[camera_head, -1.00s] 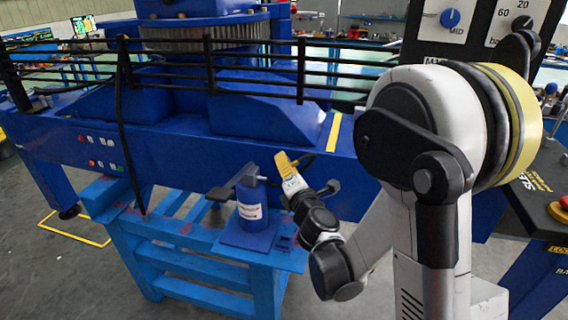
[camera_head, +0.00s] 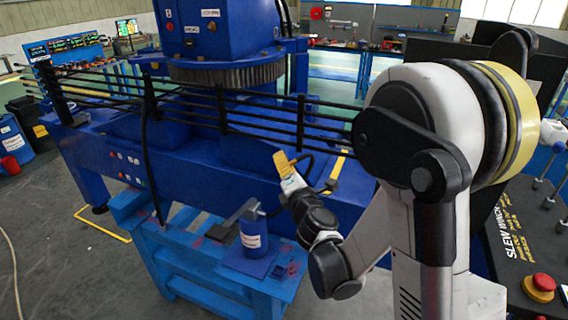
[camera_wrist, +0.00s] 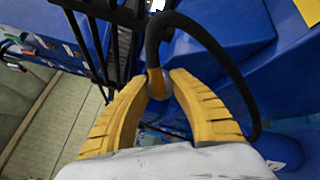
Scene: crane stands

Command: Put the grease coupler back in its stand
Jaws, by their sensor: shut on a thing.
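My gripper (camera_head: 281,160) has yellow fingers, also seen in the wrist view (camera_wrist: 158,84). They are shut on the grease coupler (camera_wrist: 155,80), a small brass-coloured piece on a black hose (camera_wrist: 205,40). In the head view the fingers hide the coupler. It is held in the air, up and to the right of a blue grease pump (camera_head: 253,232) with a white label. The pump stands on a blue bench (camera_head: 190,262). A small dark block (camera_head: 279,271) lies right of the pump; I cannot tell whether it is the stand.
A big blue crane base (camera_head: 190,160) with black rails (camera_head: 225,112) lies behind my gripper. The hose loops close beside my fingers. A black control panel (camera_head: 525,235) with a red button stands at the right. Open grey floor (camera_head: 60,230) lies at the left.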

